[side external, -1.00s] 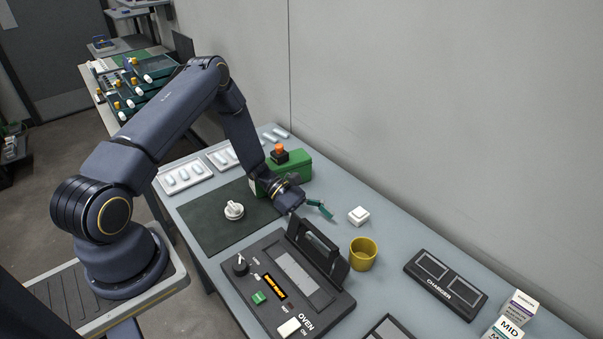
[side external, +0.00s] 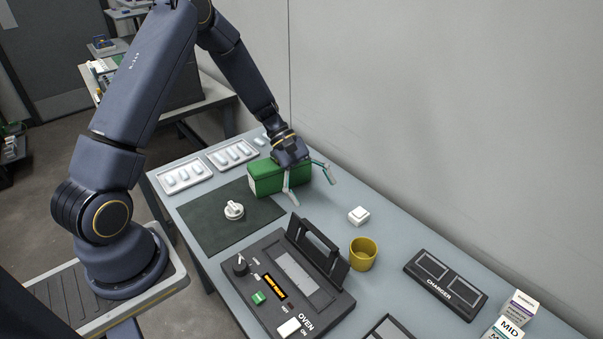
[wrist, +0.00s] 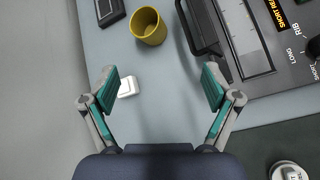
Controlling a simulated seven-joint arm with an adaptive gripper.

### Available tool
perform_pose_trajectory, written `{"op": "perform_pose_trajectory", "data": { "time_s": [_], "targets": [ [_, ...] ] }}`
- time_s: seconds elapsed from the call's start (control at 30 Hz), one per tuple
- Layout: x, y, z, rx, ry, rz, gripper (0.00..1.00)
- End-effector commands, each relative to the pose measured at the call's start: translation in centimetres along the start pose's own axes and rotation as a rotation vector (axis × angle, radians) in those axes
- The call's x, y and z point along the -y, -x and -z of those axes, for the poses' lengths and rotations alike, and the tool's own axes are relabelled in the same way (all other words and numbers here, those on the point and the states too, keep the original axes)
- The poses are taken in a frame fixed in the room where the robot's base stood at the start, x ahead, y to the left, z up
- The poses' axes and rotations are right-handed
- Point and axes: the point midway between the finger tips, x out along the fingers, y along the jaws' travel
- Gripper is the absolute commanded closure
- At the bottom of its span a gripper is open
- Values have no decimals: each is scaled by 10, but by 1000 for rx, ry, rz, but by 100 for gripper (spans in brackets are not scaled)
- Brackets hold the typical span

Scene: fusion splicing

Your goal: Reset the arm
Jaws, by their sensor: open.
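My gripper (side external: 310,181) is open and empty above the bench, in front of the green box (side external: 265,178) in the side view. In the wrist view my gripper (wrist: 160,85) shows its two teal-padded fingers spread wide with nothing between them. The bench top lies below, with a small white square block (wrist: 128,87) beside the left finger. The same white block (side external: 358,215) lies to the right of my gripper in the side view. My forearm and wrist hide part of the green box and whatever stands on it.
The oven (side external: 280,290) with its raised dark lid, a yellow cup (side external: 363,254) and a charger (side external: 445,284) stand to the right. A dark mat (side external: 200,222) bears a white round part (side external: 234,210). Trays (side external: 184,176) lie at the bench's far left. A wall runs behind.

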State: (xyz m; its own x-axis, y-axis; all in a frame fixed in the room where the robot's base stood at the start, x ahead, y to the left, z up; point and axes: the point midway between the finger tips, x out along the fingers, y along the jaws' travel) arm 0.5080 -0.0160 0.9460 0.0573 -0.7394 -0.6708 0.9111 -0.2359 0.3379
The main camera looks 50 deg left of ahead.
Motion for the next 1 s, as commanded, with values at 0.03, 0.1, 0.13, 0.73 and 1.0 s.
{"op": "perform_pose_trajectory", "data": {
  "time_s": [0.03, 0.1, 0.13, 0.73, 1.0],
  "targets": [
    [-4, 14, -21, -42, -88, 36, 12],
    [-2, 32, -50, -105, -217, 97, 12],
    [0, 41, -62, -134, -273, 123, 12],
    [95, 160, -211, -753, -1196, 465, 12],
    [109, 171, -217, -841, -1291, 492, 12]
  ]
}}
